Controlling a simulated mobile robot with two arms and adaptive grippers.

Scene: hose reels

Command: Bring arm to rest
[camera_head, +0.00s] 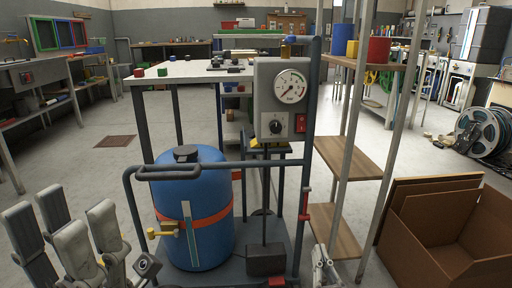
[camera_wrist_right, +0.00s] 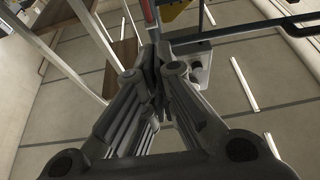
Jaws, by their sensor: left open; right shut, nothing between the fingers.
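My left gripper (camera_head: 62,228) is at the lower left of the head view, its grey fingers spread wide and pointing up, with nothing between them. It is left of the blue tank and apart from it. My right gripper (camera_head: 323,262) shows small and low in the head view, just right of the cart's red-marked post. In the right wrist view my right gripper (camera_wrist_right: 155,60) has its fingertips together and holds nothing. Its tips are close to a dark bar with a grey block (camera_wrist_right: 200,68); whether they touch is unclear.
A cart with a blue tank (camera_head: 197,215) and a gauge box (camera_head: 284,98) stands straight in front. A wooden shelf rack (camera_head: 338,155) is to its right, then an open cardboard box (camera_head: 450,225). A hose reel (camera_head: 480,132) lies further right.

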